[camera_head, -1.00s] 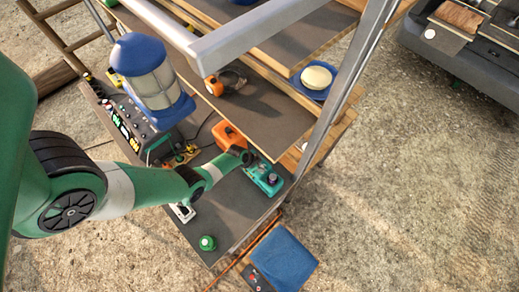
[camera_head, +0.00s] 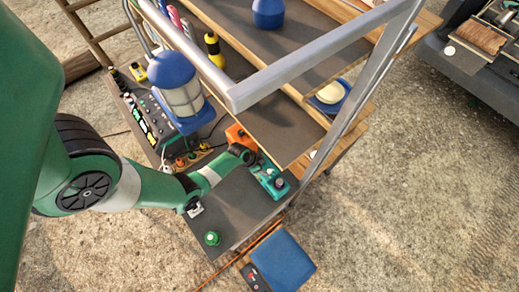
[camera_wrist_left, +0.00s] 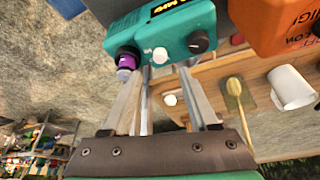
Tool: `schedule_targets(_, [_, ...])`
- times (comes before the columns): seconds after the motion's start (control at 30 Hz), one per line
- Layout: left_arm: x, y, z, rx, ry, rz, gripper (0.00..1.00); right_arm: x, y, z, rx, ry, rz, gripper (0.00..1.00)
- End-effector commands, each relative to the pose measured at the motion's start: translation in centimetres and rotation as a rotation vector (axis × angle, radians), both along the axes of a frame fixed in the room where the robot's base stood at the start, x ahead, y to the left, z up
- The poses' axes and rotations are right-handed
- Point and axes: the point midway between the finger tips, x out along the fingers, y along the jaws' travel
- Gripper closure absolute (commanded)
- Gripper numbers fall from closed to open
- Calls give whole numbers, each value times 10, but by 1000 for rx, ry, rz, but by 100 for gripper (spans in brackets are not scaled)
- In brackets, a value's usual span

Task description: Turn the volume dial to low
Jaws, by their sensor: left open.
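A teal box (camera_head: 271,180) sits at the right edge of the lower shelf. In the left wrist view the teal box (camera_wrist_left: 165,30) fills the top middle. It carries a purple-ringed knob (camera_wrist_left: 125,61) at its left end, a small white button (camera_wrist_left: 160,56) in the middle and a black dial (camera_wrist_left: 198,42) at its right. I cannot tell from its marking which one is the volume dial. My left gripper (camera_wrist_left: 160,82) is open and empty, its fingers pointing at the box's front below the controls. In the head view my left wrist hides the fingers. My right gripper is not in view.
An orange case (camera_head: 238,137) stands beside the teal box. The lower shelf (camera_head: 235,205) has bare room in front, with a green button (camera_head: 212,239) on it. A metal rail (camera_head: 305,52) and upper shelf overhang. A blue lantern (camera_head: 178,85) stands left; a blue-topped stool (camera_head: 284,262) is below.

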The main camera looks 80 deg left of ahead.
Motion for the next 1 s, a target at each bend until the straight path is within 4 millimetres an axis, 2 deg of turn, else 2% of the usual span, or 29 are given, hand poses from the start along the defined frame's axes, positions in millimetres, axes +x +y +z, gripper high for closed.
schedule_targets(0.03, [-5,0,14,1,-1,3,40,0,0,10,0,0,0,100])
schedule_targets(0.1, [-9,-1,28,-1,1,2,40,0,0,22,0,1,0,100])
schedule_targets(0.2, [-13,-2,35,0,1,0,40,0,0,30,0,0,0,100])
schedule_targets(1.0, [-16,-2,35,-1,2,0,40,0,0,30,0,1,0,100])
